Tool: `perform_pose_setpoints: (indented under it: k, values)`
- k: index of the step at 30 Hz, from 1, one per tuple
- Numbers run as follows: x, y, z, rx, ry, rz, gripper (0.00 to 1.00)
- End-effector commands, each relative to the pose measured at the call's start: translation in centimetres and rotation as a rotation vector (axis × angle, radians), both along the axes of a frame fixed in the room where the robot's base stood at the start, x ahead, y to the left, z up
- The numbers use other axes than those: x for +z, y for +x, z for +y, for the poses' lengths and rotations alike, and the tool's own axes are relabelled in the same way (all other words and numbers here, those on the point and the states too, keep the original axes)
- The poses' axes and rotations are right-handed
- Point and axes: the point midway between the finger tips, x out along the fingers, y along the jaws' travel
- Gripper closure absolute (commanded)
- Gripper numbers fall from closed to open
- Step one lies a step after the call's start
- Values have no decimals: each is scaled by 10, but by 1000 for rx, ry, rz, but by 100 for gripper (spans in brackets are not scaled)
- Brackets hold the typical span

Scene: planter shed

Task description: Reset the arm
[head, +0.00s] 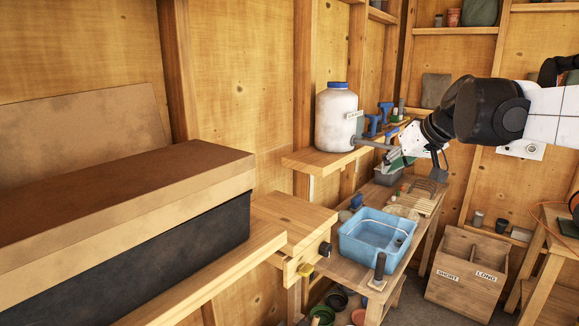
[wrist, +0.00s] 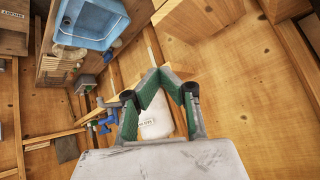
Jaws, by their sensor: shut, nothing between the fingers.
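I cannot tell whether the fingers touch anything.
A blue basin (head: 352,238) stands on the low bench, with a grey tray behind it. A wooden bin (head: 466,272) marked SHORT and LONG stands on the floor. A long dark-sided box (head: 120,240) fills the left.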

Motion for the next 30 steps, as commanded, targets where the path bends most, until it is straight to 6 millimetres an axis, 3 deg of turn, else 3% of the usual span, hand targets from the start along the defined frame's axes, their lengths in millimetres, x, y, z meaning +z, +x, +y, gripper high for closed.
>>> perform_pose_setpoints:
  k: [1, 10, 21, 27, 30]
  values:
    - [-9, -20, 8, -9, -10, 12, 100]
    - [-63, -122, 34, -91, -69, 73, 100]
    - [-151, -240, 43, -199, -147, 103, 100]
    - [-197, -287, 41, -248, -180, 103, 100]
    - [-211, -300, 40, -265, -189, 101, 100]
